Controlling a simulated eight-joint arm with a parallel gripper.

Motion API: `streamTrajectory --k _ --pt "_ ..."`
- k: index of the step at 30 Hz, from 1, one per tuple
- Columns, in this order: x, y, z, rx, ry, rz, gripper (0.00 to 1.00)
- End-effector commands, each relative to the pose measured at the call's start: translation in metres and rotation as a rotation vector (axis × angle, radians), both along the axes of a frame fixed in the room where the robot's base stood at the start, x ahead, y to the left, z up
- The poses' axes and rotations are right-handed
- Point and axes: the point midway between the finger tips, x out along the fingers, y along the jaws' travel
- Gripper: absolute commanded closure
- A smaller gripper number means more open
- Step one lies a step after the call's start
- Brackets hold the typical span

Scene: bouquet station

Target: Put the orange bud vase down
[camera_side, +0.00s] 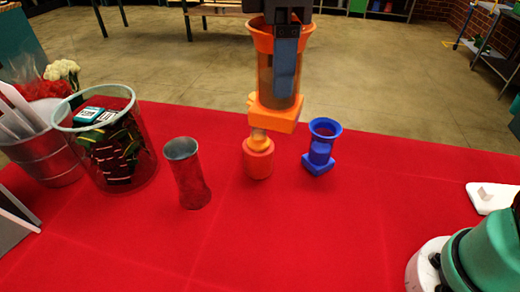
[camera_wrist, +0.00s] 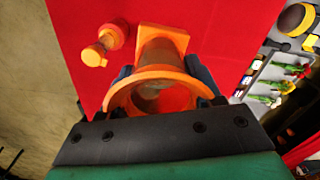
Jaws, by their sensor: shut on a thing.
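The orange bud vase (camera_side: 264,40) has a flared rim and a square base. My gripper (camera_side: 285,65) is shut on its body and holds it upright, above the red table (camera_side: 290,235). In the wrist view the orange bud vase (camera_wrist: 160,50) sits between the two fingers of my gripper (camera_wrist: 163,82), rim towards the camera. I cannot tell the exact height of the base above the cloth.
A blue vase (camera_side: 320,150) stands right of the small vase. A grey tumbler (camera_side: 187,175) stands to its left. A clear bin (camera_side: 135,165) with dark packets and a metal bucket (camera_side: 45,158) stand at far left. The front middle of the table is clear.

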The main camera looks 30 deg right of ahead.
Motion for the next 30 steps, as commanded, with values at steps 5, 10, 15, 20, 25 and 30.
streamTrajectory --k 5,10,15,20,25,30 --pt "0.0 0.077 -0.005 0.0 0.0 0.056 1.0" --pt "-0.01 0.123 -0.013 0.001 -0.001 0.081 1.0" --pt "-0.016 0.141 -0.021 0.001 -0.001 0.089 1.0" --pt "-0.016 0.142 -0.045 0.001 -0.001 0.089 1.0" --pt "-0.016 0.142 -0.086 0.001 -0.001 0.089 1.0" --pt "-0.016 0.142 -0.13 0.001 -0.001 0.089 1.0"
